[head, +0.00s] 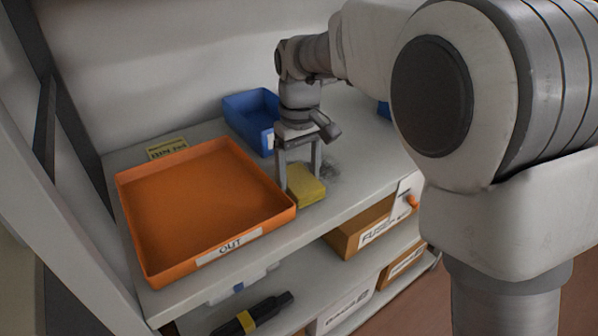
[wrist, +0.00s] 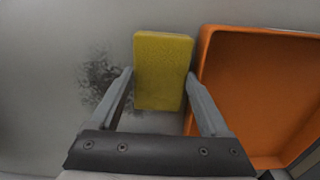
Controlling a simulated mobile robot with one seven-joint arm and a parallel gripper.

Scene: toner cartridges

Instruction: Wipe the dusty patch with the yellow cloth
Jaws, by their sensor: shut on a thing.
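The yellow cloth (head: 306,188) is a folded, block-like pad on the grey shelf, close beside the orange tray's right corner. My gripper (head: 299,176) points down and is shut on the cloth, one finger on each side. In the wrist view the cloth (wrist: 163,72) sits between the fingertips (wrist: 160,80). The dusty patch (wrist: 98,78) is a dark speckled smudge left of the cloth, partly behind the left finger. In the head view the patch (head: 328,168) lies just right of and behind the gripper. Whether the cloth touches the shelf I cannot tell.
The orange tray (head: 243,247) marked OUT stands left of the gripper; its wall (wrist: 203,62) is near the right finger. A blue bin (head: 243,111) stands behind. A yellow label card (head: 167,148) lies behind the tray. Boxes (head: 362,228) sit on the shelf below.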

